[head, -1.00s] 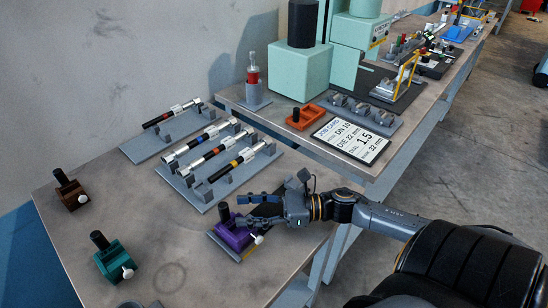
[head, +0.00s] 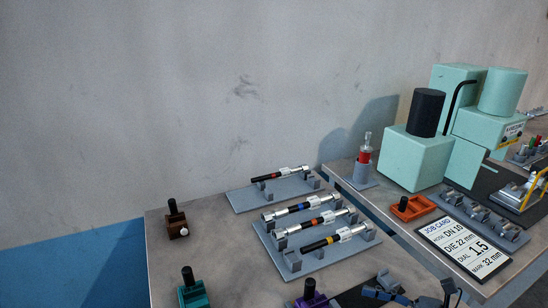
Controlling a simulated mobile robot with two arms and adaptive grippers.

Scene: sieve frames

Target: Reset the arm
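My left gripper is not in view.
The job card (head: 464,247), orange tray (head: 413,208) and mint-green machine (head: 414,158) are on the right bench.

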